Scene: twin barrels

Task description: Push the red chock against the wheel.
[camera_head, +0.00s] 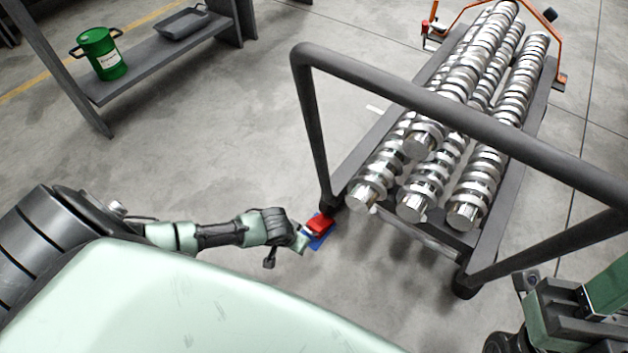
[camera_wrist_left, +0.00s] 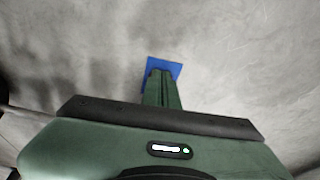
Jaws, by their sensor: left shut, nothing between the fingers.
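The small red chock (camera_head: 320,223) lies on the floor at the near left corner of the cart. It sits over a flat blue patch (camera_head: 317,243), just in front of the dark wheel (camera_head: 334,201). Whether chock and wheel touch is too small to tell. My left gripper (camera_head: 306,236) is low beside the chock on its near left side. In the left wrist view its shut fingers (camera_wrist_left: 161,82) point at the blue patch (camera_wrist_left: 165,64), with nothing between them; the chock is not seen there. My right arm shows at the lower right of the head view, its fingers unclear.
The cart (camera_head: 360,172) carries several metal shafts (camera_head: 430,195) and has a thick dark handle (camera_head: 430,100) arching over the near end. A shelf (camera_head: 150,65) at upper left holds a green barrel (camera_head: 101,54) and a grey tray (camera_head: 184,23). The floor between is clear.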

